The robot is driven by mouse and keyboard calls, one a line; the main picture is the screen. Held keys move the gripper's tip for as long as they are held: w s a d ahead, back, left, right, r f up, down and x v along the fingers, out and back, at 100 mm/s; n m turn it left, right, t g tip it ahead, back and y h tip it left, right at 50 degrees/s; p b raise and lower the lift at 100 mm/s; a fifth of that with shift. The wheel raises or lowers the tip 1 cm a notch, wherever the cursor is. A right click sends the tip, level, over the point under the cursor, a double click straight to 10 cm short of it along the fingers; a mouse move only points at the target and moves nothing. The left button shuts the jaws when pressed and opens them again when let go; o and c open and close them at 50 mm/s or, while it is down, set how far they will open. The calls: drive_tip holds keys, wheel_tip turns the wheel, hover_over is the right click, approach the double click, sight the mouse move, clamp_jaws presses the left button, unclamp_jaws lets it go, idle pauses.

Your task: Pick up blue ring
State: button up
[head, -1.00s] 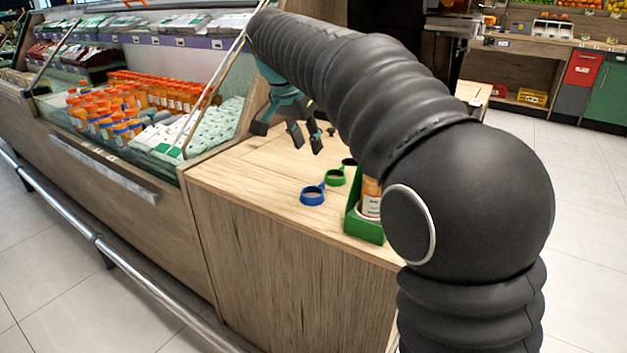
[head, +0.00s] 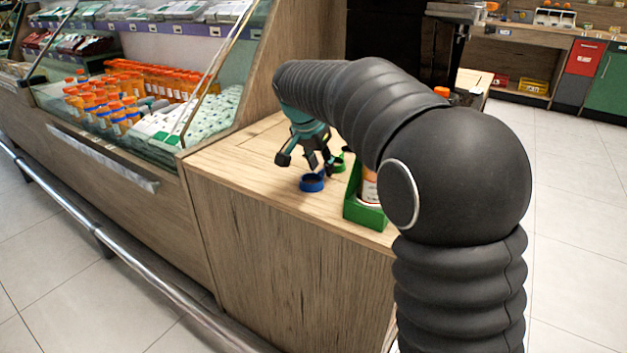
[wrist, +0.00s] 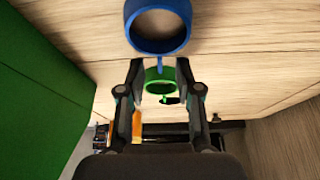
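The blue ring (head: 312,186) lies on the wooden counter top, near its front-left part. It shows large at the top of the wrist view (wrist: 158,46), with a short blue tab pointing down between my fingertips. My gripper (head: 308,163) is just above and beside the ring in the head view. In the wrist view my gripper (wrist: 160,68) is open, its two fingers apart and nothing clamped between them. Whether a finger touches the tab I cannot tell.
A green ring (wrist: 161,95) lies close behind the blue one, partly hidden by my gripper in the head view. A green box (head: 364,216) holding a bottle stands to the right. A glass-fronted display case (head: 150,130) with orange bottles is at left.

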drive_tip(key=shift+w+d+f, duration=0.1)
drive_tip(key=shift+w+f, duration=0.1)
drive_tip(key=shift+f, duration=0.4)
clamp_jaws()
